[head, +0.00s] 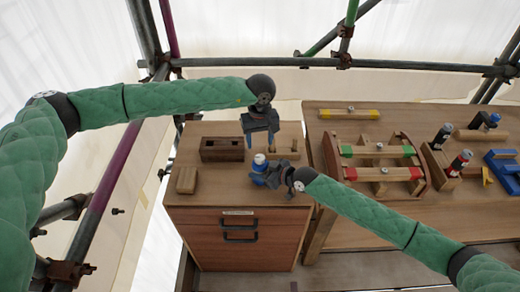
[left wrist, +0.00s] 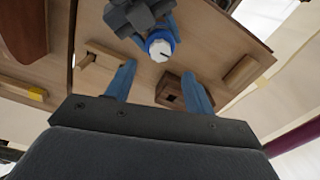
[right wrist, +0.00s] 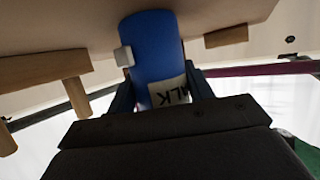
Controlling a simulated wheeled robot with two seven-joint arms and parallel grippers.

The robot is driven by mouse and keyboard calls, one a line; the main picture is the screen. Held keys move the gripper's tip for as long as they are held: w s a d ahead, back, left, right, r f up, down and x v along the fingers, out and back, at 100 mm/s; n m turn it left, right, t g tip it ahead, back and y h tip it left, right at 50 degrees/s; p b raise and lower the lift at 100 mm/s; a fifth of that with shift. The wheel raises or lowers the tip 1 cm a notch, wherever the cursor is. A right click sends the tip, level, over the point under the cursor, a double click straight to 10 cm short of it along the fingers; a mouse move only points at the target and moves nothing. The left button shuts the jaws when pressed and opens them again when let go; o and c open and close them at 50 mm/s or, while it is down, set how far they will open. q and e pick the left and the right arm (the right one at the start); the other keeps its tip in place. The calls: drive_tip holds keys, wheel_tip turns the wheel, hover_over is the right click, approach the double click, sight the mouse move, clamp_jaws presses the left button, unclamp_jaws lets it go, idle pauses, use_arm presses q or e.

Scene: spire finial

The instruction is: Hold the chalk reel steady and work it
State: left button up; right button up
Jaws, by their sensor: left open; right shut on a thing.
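The chalk reel (head: 259,162) is a blue cylinder with a white top, above the front part of the wooden cabinet top. My right gripper (head: 268,177) is shut on it. In the right wrist view the reel (right wrist: 153,45) shows a partly hidden pale label and a small light-grey knob (right wrist: 124,57) on its side. My left gripper (head: 260,138) is open and empty, above and behind the reel, with its fingers pointing down. In the left wrist view the reel's white top (left wrist: 160,48) lies beyond the two blue fingers, apart from them.
A dark wooden block with a recess (head: 222,143) and a small light block (head: 187,180) sit left on the cabinet top (head: 220,190). A wooden bracket (head: 286,155) stands behind the reel. Right, a bench holds a curved wooden frame (head: 330,160) and several tools. Scaffold poles (head: 230,62) cross behind.

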use_arm(q)
drive_tip(key=shift+r, duration=2.35)
use_arm(e)
drive_tip(key=o, duration=1.1)
